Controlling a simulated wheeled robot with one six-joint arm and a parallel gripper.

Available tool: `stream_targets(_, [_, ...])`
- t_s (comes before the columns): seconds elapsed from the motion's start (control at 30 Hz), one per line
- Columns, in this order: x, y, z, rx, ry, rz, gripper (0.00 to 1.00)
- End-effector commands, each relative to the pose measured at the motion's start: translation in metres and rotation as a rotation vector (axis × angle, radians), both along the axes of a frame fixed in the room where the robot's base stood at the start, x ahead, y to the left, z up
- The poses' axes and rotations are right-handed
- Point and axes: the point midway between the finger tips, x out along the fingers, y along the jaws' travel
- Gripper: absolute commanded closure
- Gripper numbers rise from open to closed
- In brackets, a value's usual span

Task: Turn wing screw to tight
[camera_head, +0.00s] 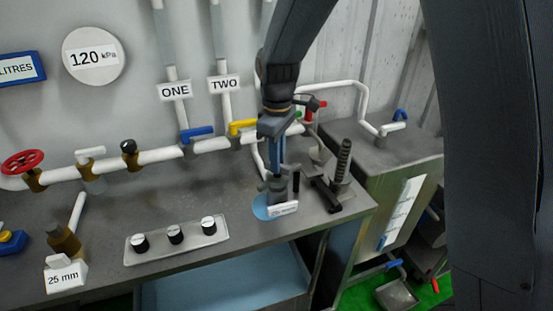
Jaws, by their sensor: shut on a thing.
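My gripper (277,176) points down in the middle right of the bench, below my dark arm. It is shut on a small grey part, which I take to be the wing screw, at the top of a short grey fitting (278,190). The wing screw is mostly hidden by the jaws, so its angle cannot be told. The fitting stands on a round blue base (262,208). A white label (284,209) sits at its front, with text too small to read.
A dark clamp with a tall threaded rod (343,162) stands close to the right of my gripper. White pipes with a blue valve handle (197,133) and a yellow handle (242,126) run behind.

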Motion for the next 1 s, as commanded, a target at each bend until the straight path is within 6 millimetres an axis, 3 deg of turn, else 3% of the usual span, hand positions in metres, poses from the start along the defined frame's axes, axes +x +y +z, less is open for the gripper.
stream_targets(0.5, [-0.0003, 0.0003, 0.0014, 0.000, 0.001, -0.473, 1.00])
stream_targets(1.0, [0.0001, 0.0005, 0.0011, 0.001, 0.000, -0.721, 1.00])
